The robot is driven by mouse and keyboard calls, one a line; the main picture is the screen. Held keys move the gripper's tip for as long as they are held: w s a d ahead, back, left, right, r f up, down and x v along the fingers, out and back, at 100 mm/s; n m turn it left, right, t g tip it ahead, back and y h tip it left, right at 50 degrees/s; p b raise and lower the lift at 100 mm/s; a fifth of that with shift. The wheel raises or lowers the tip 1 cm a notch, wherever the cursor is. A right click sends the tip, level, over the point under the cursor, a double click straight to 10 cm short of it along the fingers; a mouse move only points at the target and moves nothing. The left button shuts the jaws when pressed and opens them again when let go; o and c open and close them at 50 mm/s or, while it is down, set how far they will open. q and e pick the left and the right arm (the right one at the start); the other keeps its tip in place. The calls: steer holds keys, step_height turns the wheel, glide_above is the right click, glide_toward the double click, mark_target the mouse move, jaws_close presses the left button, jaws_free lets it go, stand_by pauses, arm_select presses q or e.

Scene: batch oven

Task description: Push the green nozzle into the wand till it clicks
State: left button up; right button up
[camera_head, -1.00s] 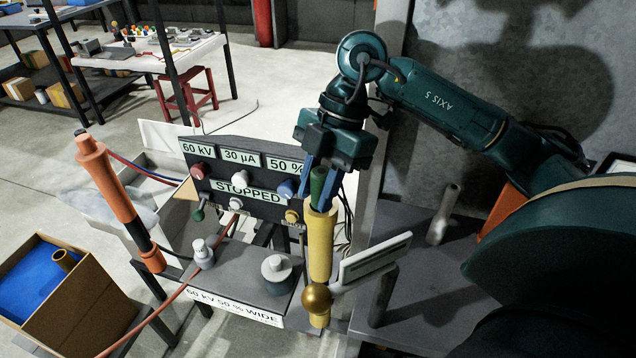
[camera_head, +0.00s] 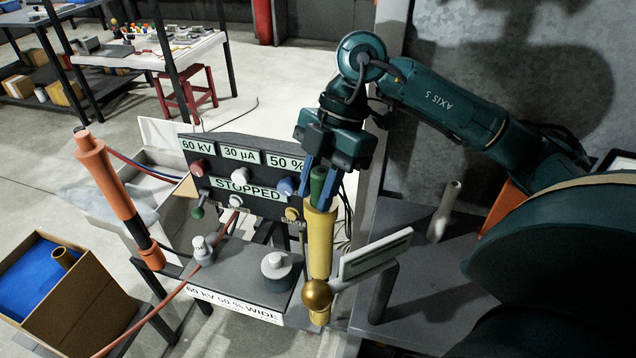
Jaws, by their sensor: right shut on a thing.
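The green nozzle (camera_head: 317,186) stands upright at the top end of a yellow wand (camera_head: 321,245). Its lower end meets the wand's top; I cannot tell how deep it sits. My right gripper (camera_head: 319,180) comes down from above, its blue fingers shut on the nozzle from both sides. The wand is upright, with a brass-coloured ball (camera_head: 317,294) near its lower end. My left gripper is not in view.
A control panel (camera_head: 240,182) reading STOPPED stands left of the wand. An orange and black wand (camera_head: 118,195) leans further left. A white plate (camera_head: 375,255) is close on the right. A cardboard box (camera_head: 88,305) with a blue lining stands lower left.

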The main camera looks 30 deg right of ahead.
steer(key=shift+f, duration=0.25)
steer(key=o, duration=1)
steer(key=shift+f, duration=0.1)
steer(key=shift+o, duration=0.2)
steer(key=s+v, duration=0.1)
steer(key=v, duration=1.2)
steer(key=shift+w+r, duration=0.3)
steer(key=shift+w, duration=0.15)
steer(key=shift+a, duration=0.1)
